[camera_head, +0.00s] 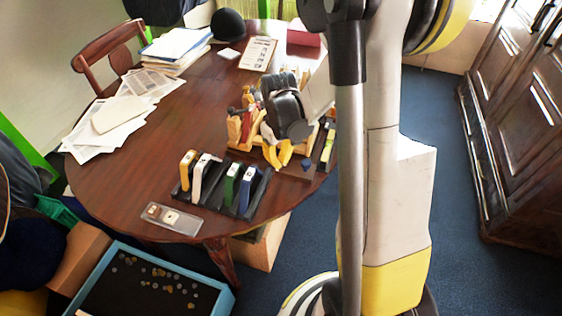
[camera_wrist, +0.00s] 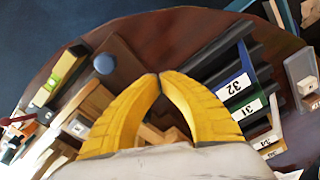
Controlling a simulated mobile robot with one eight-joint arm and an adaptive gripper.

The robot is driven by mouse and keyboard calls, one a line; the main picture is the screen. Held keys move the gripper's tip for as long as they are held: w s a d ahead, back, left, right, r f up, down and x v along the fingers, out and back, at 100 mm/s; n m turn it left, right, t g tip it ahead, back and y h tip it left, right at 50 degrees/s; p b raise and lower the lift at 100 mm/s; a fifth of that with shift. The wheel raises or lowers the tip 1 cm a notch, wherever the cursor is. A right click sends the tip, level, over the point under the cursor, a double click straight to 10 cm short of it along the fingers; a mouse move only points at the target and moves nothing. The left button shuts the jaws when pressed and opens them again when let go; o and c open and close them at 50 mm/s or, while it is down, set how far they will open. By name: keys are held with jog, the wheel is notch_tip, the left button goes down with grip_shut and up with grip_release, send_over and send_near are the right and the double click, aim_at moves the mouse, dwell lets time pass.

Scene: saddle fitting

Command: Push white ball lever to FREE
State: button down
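My gripper (camera_head: 279,160) has yellow curved fingers and is over the near right part of the round table. In the wrist view its fingertips (camera_wrist: 160,76) meet, with an empty gap behind them. A tan wooden fixture (camera_head: 234,128) stands behind and beside the gripper in the head view. Its wooden parts (camera_wrist: 92,104) show left of the fingers in the wrist view, partly hidden by them. I cannot pick out a white ball lever or a FREE marking in either view. A dark blue ball (camera_wrist: 104,63) sits on a brown board; it also shows in the head view (camera_head: 306,163).
A black rack (camera_head: 222,193) of coloured upright blocks stands at left of the gripper, with labels 31 and 32 in the wrist view. A clear tray (camera_head: 158,214) lies at the table's near edge. Papers (camera_head: 120,115) cover the far left; bare table (camera_head: 190,120) lies between.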

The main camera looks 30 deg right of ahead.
jog(key=shift+f+b, duration=0.3)
jog(key=shift+f, duration=0.05)
jog(key=shift+r, duration=0.3)
jog(key=shift+w+d, duration=0.1)
dwell(0.4)
jog(key=shift+w+d, duration=0.85)
jog(key=shift+d, duration=0.2)
jog(key=shift+w+d, duration=0.8)
jog(key=shift+d, duration=0.3)
jog(key=shift+w+d, duration=0.85)
jog(key=shift+d, duration=0.2)
jog(key=shift+s+a, duration=0.35)
jog(key=shift+a, duration=0.1)
notch_tip(320, 180, up, 7)
jog(key=p, duration=0.4)
jog(key=shift+p, duration=0.35)
